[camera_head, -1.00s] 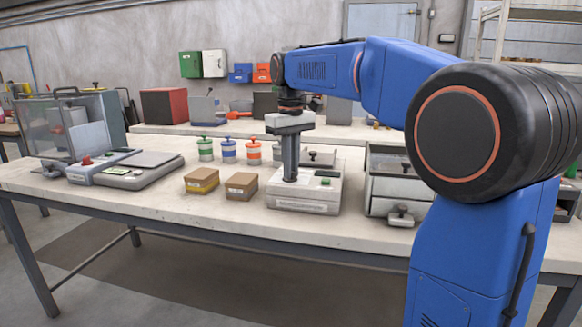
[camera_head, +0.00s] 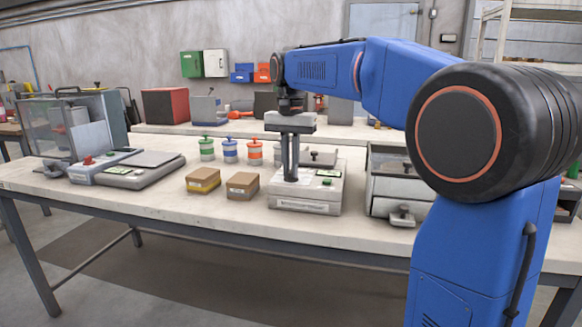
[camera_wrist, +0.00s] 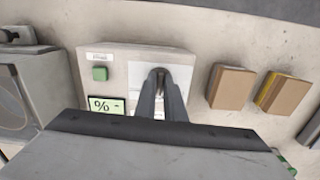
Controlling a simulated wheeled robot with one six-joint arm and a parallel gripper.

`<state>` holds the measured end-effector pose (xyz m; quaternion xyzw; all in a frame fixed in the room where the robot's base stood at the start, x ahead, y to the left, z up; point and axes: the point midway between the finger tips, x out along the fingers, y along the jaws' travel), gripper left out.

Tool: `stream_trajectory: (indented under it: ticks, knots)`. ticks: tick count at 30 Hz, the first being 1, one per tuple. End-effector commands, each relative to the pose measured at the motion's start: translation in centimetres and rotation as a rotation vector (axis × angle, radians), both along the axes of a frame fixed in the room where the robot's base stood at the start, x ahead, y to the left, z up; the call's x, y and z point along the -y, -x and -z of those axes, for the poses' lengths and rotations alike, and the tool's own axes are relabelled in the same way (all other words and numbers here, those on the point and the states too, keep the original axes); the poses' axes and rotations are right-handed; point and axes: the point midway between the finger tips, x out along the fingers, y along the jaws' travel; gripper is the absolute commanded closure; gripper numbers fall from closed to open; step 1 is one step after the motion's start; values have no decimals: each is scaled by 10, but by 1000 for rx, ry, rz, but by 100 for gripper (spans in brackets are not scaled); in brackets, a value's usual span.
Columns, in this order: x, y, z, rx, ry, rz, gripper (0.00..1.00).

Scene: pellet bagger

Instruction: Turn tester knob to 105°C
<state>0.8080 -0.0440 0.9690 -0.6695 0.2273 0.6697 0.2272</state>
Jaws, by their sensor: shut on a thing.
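The tester (camera_head: 304,203) is a pale box on the front bench, with a small display and a green button on its top. In the wrist view the tester (camera_wrist: 100,56) shows its green button (camera_wrist: 100,73) and a display (camera_wrist: 106,104) reading "% -". My gripper (camera_head: 291,179) points straight down at the left part of the tester's top. In the wrist view my gripper (camera_wrist: 160,73) is shut on the knob, which the fingers mostly hide. The knob's mark and its setting cannot be read.
Two small cardboard boxes (camera_head: 242,186) stand just left of the tester. A grey drawer-like unit (camera_head: 398,185) stands close on its right. Several lidded jars (camera_head: 230,152) are behind the boxes. A scale (camera_head: 128,177) sits farther left. The bench front is clear.

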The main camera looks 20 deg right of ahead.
Motion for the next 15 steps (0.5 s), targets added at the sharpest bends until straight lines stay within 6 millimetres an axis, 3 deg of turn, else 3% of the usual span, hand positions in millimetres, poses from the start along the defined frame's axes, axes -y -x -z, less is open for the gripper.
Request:
stream_trajectory:
  ticks: [15]
  knots:
    - [-1, -2, 0, 1, 0, 489, 100]
